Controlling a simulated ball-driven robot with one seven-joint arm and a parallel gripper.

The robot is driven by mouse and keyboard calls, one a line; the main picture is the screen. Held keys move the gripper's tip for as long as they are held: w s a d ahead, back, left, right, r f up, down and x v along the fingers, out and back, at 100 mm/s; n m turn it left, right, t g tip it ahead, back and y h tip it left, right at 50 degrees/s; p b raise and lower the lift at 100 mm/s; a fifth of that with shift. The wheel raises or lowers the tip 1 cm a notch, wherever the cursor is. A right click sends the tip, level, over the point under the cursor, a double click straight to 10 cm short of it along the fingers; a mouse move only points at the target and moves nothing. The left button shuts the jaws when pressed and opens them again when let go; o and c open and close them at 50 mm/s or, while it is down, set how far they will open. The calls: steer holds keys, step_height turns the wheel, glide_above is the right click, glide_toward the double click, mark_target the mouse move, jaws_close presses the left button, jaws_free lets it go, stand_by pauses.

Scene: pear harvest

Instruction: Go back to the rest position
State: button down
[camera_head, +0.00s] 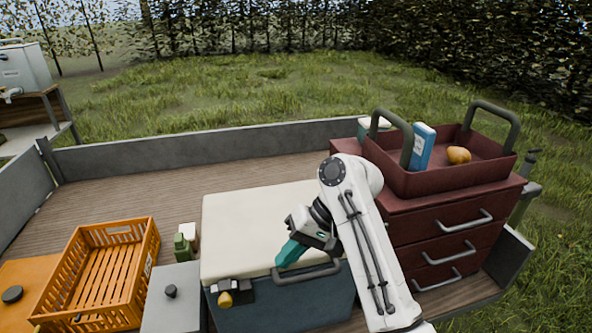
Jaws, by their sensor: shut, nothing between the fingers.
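My white arm reaches up from the bottom and bends left above a blue cooler box (310,300) with a cream lid. My gripper (283,262) with teal fingers points down and left, over the front edge of the lid near the cooler's handle. It is shut and holds nothing. I cannot tell whether the fingertips touch the lid.
A red drawer cabinet (450,220) at the right carries a red basket (440,181) with a yellow pear (458,155) and a blue carton (423,147). An empty orange crate (151,262) stands at the left. The back of the wooden bed (150,180) is clear.

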steer(key=s+d+f+m+t+h, duration=0.3)
steer(key=s+d+f, duration=1.3)
steer(key=f, duration=0.3)
steer(key=s+d+h, duration=0.2)
steer(key=s+d, duration=0.5)
steer(key=s, duration=0.3)
steer(key=s+d+f+m+h, duration=0.1)
steer(key=s+d+h, duration=0.1)
steer(key=s+d, duration=0.5)
steer(key=s, duration=0.3)
steer(key=shift+s+d+f+h, duration=0.15)
steer(key=shift+s+d+h, duration=0.05)
steer(key=shift+s+h, duration=0.1)
steer(key=c, duration=1.8)
jaws_free()
